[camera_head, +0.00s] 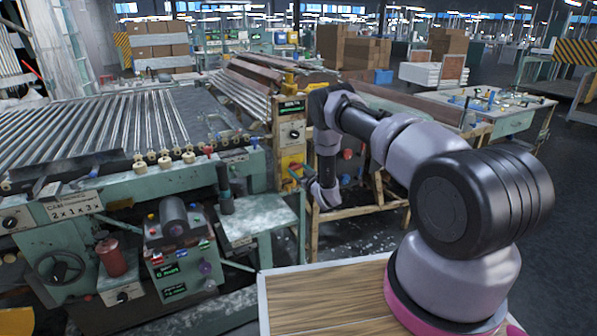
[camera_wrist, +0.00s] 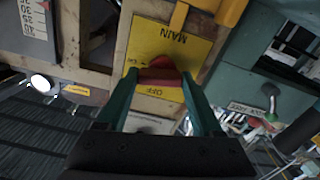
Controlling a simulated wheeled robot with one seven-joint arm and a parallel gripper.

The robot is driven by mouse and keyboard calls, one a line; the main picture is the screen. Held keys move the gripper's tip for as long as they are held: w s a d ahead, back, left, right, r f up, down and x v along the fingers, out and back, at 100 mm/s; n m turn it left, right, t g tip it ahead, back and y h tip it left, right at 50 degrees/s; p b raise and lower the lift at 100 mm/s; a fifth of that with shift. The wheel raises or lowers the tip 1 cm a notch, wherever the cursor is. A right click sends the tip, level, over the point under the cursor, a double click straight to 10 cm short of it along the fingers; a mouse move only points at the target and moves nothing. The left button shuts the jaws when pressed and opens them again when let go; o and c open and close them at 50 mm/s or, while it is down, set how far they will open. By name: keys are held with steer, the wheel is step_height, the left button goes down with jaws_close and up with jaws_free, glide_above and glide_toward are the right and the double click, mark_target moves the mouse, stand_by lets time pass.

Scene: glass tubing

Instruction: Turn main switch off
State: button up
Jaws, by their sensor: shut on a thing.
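The main switch is a red knob (camera_wrist: 165,64) on a yellow plate (camera_wrist: 198,52) in the wrist view. The plate reads MAIN and OFF, upside down in this view, with OFF on the side nearer my gripper. My gripper (camera_wrist: 160,78) has two green fingers, one on each side of the knob, shut on it. In the head view the yellow panel (camera_head: 291,160) stands on a wooden post in the middle, and my gripper (camera_head: 297,173) reaches it from the right. The knob is not clear there, and its exact angle is hard to read.
A control box with a black dial (camera_head: 293,134) sits above the yellow panel. A green machine with rollers (camera_head: 90,130) fills the left, with a small green side table (camera_head: 262,222) near the panel. A wooden-topped surface (camera_head: 320,295) lies in front.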

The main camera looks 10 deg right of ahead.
steer(key=n, duration=0.4)
steer(key=shift+r+n, duration=0.1)
steer(key=shift+n, duration=0.2)
steer(key=n, duration=0.3)
steer(key=shift+n, duration=0.4)
steer(key=n, duration=0.3)
steer(key=shift+a, duration=0.1)
steer(key=shift+r+n, duration=0.1)
steer(key=shift+n, duration=1.9)
steer(key=o, duration=1.4)
steer(key=shift+c, duration=0.2)
steer(key=shift+s, duration=0.15)
